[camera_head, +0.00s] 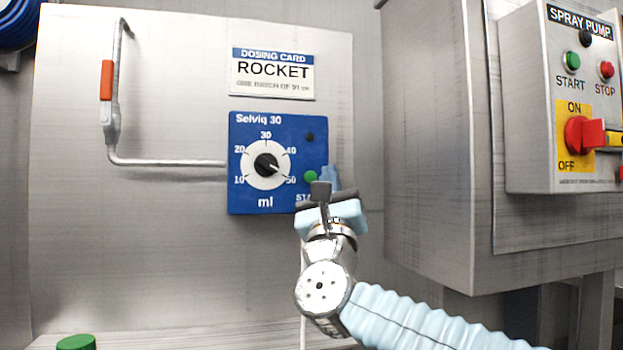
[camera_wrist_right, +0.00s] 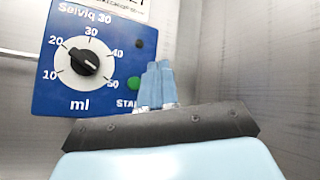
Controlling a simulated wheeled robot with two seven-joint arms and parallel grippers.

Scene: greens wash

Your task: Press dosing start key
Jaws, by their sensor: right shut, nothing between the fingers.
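The blue dosing panel (camera_head: 240,190), marked Selviq 30, is mounted on the steel wall. Its green start key (camera_head: 310,177) sits at the lower right, above a START label that is partly hidden. The key also shows in the right wrist view (camera_wrist_right: 133,83), just left of my fingertips. My right gripper (camera_head: 330,176) is shut and empty, its light blue fingertips (camera_wrist_right: 157,80) together. The tips overlap the panel's right edge in view, just right of the key; I cannot tell if they touch anything. My left gripper is not in view.
A black dial (camera_head: 266,165) and a dark lamp (camera_head: 310,137) are on the panel. A ROCKET dosing card (camera_head: 272,74) hangs above. A pipe with an orange handle (camera_head: 106,80) is at left. A spray pump box (camera_head: 528,100) is at right on a protruding steel cabinet (camera_head: 425,130).

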